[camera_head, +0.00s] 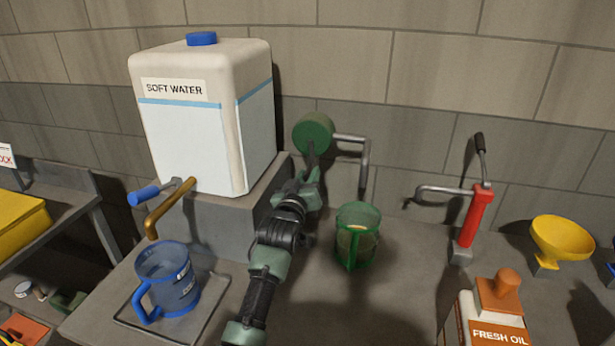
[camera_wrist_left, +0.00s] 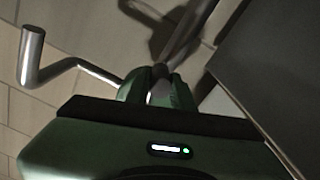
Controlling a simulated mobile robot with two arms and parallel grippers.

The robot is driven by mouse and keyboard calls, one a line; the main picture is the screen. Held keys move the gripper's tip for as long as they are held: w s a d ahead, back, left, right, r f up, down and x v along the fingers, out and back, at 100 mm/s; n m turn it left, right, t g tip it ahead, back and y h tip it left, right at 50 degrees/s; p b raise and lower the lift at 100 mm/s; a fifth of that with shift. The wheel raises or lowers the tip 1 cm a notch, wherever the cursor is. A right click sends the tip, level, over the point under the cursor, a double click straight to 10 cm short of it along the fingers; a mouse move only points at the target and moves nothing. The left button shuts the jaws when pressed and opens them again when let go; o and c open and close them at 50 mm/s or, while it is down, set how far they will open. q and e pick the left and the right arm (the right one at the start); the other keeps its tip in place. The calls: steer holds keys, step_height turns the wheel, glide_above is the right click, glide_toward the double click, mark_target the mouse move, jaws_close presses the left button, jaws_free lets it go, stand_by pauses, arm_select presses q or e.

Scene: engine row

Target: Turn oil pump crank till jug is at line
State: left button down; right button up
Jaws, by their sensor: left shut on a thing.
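The green round oil pump (camera_head: 313,132) is on the back wall, with a grey bent spout (camera_head: 363,165) reaching right and down. A green see-through jug (camera_head: 357,240) stands under the spout with some yellowish content low inside; I cannot make out its line. My left gripper (camera_head: 312,172) is at the front of the pump, shut on its crank. In the left wrist view my fingers (camera_wrist_left: 157,88) close around a grey metal rod of the crank (camera_wrist_left: 180,45), and the bent spout (camera_wrist_left: 33,60) shows at left. My right gripper is not in view.
A white soft water tank (camera_head: 200,120) on a grey block stands left of my arm. A blue jug (camera_head: 168,280) is on a tray at front left. A red hand pump (camera_head: 473,220), a yellow funnel (camera_head: 562,238) and a fresh oil container (camera_head: 492,318) are at right.

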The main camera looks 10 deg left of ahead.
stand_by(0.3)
arm_select(q)
steer(key=c, duration=1.2)
jaws_free()
steer(key=s+b, duration=0.1)
steer(key=s, duration=0.6)
steer(key=shift+s, duration=0.4)
steer(key=shift+a, duration=0.1)
